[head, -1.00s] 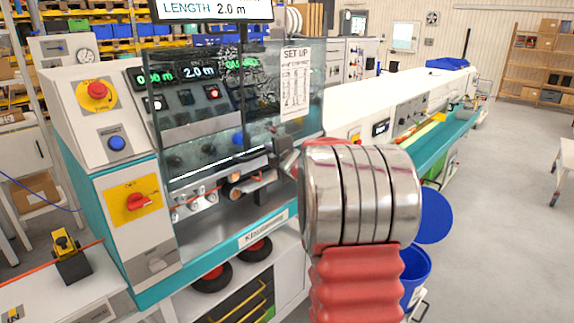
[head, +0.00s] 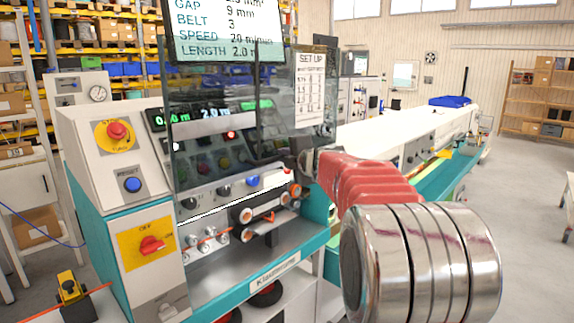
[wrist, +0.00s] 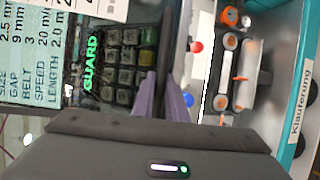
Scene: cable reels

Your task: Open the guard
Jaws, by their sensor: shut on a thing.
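The guard (head: 215,145) is a tinted clear panel in front of the machine's control face, with a SET UP sheet (head: 310,88) at its right. It stands raised, its lower part above the rollers (head: 245,215). My gripper (head: 301,168) is at the guard's lower right in the head view, mostly hidden by my arm. In the wrist view my gripper (wrist: 162,100) has its two fingers on either side of a dark upright bar of the guard (wrist: 165,45), shut on it. The rollers (wrist: 229,65) show uncovered to the right of the bar.
A red emergency button (head: 116,132), blue reset button (head: 132,184) and red OFF switch (head: 152,245) are on the machine's left panel. A display (head: 222,50) hangs above the guard. A long white bench (head: 400,125) runs back at the right. Grey floor is open at the far right.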

